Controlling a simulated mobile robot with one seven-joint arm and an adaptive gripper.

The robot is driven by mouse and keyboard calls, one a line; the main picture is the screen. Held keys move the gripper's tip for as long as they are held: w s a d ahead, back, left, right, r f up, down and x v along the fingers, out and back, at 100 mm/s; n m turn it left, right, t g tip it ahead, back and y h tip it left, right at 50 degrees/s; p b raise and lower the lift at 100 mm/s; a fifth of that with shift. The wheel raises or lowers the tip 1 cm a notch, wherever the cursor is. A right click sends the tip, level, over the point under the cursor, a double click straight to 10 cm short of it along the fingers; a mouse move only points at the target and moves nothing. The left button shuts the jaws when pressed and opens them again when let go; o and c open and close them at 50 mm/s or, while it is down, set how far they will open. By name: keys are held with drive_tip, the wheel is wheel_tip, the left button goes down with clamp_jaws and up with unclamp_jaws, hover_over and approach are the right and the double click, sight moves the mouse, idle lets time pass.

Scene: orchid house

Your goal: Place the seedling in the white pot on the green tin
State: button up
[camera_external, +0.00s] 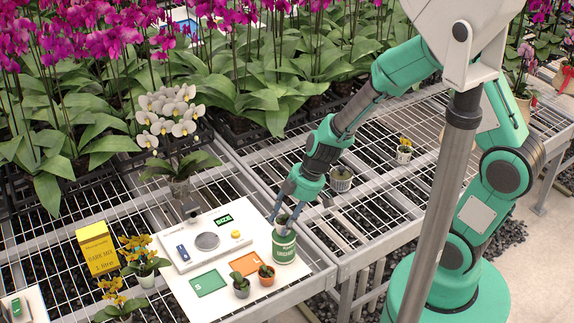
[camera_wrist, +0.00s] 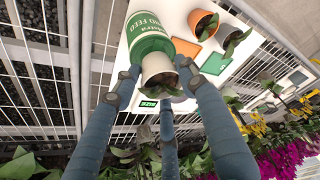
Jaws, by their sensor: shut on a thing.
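My gripper (camera_external: 285,212) is shut on the white pot with the seedling, directly over the green tin (camera_external: 285,248). In the wrist view, the fingers of my gripper (camera_wrist: 160,82) close around the sides of the white pot (camera_wrist: 158,66). The seedling's leaves (camera_external: 284,222) show small between the fingers in the external view. The pot overlaps the end of the green-and-white tin (camera_wrist: 143,28) in the wrist view. I cannot tell whether its base touches the tin's top. The tin stands upright at the right edge of the white board.
The white board (camera_external: 222,264) also holds a seedling in a grey pot (camera_external: 241,291), one in an orange pot (camera_external: 266,280), and a scale (camera_external: 207,241). A white orchid (camera_external: 171,120) stands behind.

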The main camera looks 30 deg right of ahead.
drive_tip(key=shift+f, duration=0.35)
drive_tip(key=shift+f, duration=0.15)
drive_tip(key=o, duration=1.2)
drive_tip(key=shift+r, duration=0.35)
drive_tip(key=p+v, duration=0.3)
drive_tip(key=v, duration=0.8)
drive_tip(key=shift+d+r, duration=0.2)
drive_tip(key=shift+r, duration=0.1)
drive_tip(key=shift+s, duration=0.1)
